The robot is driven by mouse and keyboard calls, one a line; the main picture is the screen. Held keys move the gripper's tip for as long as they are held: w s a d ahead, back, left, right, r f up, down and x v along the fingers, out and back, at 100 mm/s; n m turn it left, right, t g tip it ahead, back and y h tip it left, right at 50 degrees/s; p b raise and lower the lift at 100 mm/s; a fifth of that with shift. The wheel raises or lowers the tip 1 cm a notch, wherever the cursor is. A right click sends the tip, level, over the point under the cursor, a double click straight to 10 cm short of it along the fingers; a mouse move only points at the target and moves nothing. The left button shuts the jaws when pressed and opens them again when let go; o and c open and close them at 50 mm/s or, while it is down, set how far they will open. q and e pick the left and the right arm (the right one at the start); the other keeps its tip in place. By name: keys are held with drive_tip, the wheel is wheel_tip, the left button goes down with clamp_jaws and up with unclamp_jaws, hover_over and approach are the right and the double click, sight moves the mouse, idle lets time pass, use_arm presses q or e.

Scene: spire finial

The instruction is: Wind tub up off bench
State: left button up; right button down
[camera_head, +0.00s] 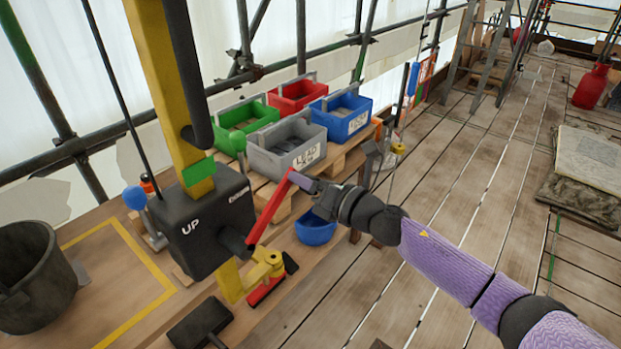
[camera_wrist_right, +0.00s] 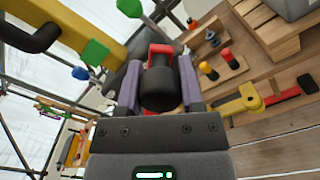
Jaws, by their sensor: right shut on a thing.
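A black winch box (camera_head: 205,222) marked "UP" sits on the yellow post (camera_head: 170,85). Its red crank arm (camera_head: 268,212) slants up and to the right from the hub. My right gripper (camera_head: 303,184) is at the crank's upper end. In the right wrist view its purple fingers (camera_wrist_right: 158,88) are shut on the black crank grip (camera_wrist_right: 158,72), with red showing behind it. My left gripper is not in view.
Grey (camera_head: 285,160), green (camera_head: 238,140), red (camera_head: 292,92) and blue (camera_head: 343,128) bins stand behind the crank. Scaffold poles line the back.

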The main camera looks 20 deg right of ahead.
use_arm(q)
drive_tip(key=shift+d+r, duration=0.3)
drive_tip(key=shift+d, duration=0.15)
use_arm(e)
drive_tip(key=shift+s+a+r+n, duration=0.15)
drive_tip(key=shift+a+r+n, duration=0.1)
drive_tip(key=shift+r+n, duration=0.05)
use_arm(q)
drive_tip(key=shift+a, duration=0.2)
use_arm(e)
drive_tip(key=shift+c, duration=1.1)
unclamp_jaws()
use_arm(q)
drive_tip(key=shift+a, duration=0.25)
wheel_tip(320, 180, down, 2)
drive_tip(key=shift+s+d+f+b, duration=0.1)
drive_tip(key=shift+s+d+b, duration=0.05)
drive_tip(key=shift+b, duration=0.8)
use_arm(e)
drive_tip(key=v, duration=1)
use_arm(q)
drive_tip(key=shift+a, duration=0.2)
